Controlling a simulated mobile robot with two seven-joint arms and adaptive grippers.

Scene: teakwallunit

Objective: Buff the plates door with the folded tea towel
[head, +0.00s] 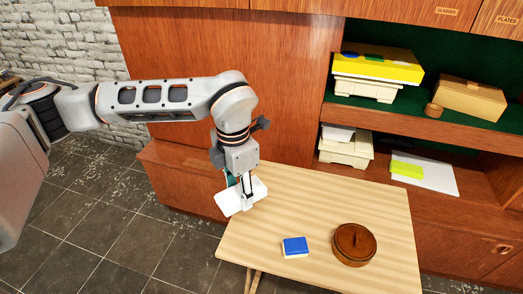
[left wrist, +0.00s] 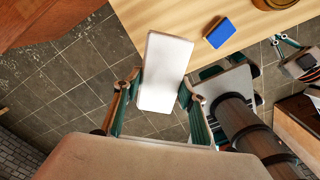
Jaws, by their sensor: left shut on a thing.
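In the left wrist view the towel (left wrist: 165,62) is a flat pale rectangle between the fingers of my left gripper (left wrist: 160,90). The plates door (head: 500,32) is the wooden panel labelled PLATES at the top right of the head view, partly cut off by the picture edge. The towel is well below and left of it, apart from it. Part of my right gripper seems to show at the right of the left wrist view.
The table (head: 320,205) holds a blue-and-white block (head: 295,246) and a round brown lidded box (head: 354,244). A glasses door (head: 420,12) adjoins the plates door. Open shelves below hold a yellow box (head: 378,66), a cardboard box (head: 468,99) and pale bins (head: 345,148).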

